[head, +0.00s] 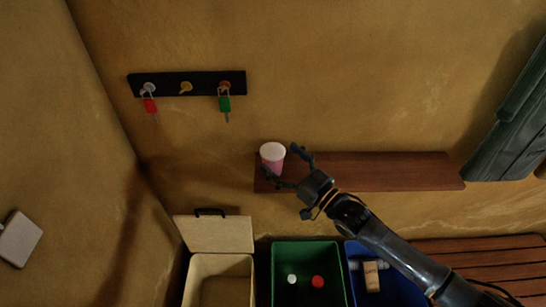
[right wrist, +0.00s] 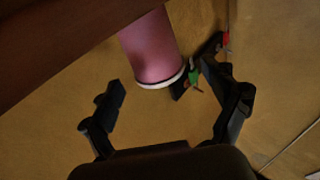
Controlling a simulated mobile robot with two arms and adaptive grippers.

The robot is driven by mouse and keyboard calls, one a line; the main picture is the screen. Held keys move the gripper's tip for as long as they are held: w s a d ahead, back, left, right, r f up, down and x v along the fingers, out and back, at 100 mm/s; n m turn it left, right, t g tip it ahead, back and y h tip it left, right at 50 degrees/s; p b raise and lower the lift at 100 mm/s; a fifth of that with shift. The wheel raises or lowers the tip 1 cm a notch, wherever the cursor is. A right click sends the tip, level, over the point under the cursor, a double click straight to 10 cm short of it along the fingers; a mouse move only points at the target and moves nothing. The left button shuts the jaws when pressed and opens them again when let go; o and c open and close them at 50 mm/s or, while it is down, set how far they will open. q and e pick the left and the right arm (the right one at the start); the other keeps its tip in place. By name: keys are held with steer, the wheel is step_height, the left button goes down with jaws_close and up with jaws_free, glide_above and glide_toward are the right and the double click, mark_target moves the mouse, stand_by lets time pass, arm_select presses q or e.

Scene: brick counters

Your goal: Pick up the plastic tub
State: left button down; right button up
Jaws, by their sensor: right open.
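The plastic tub (head: 272,157) is pink with a white top and stands upright at the left end of a brown wooden shelf (head: 390,171) on the wall. My right gripper (head: 287,167) is open, with its fingers spread close around the tub in the head view. In the right wrist view the pink tub (right wrist: 153,48) lies just ahead of the spread fingers (right wrist: 150,100), nearer the right fingertip. I cannot tell whether a finger touches it. My left gripper is not in view.
A black key rack (head: 205,82) with red and green tagged keys hangs on the wall at upper left. Below the shelf stand an open cream bin (head: 213,235), a green bin (head: 306,247) and a blue bin (head: 352,290). A wooden slatted bench (head: 480,255) is at right.

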steer(key=x, duration=0.2)
steer(key=shift+w+a+r+p, duration=0.1)
steer(key=shift+w+a+p, duration=0.1)
steer(key=shift+w+p, duration=0.15)
steer(key=shift+w+a, duration=0.3)
steer(key=shift+s, duration=0.1)
steer(key=shift+d, duration=0.1)
steer(key=c, duration=0.9)
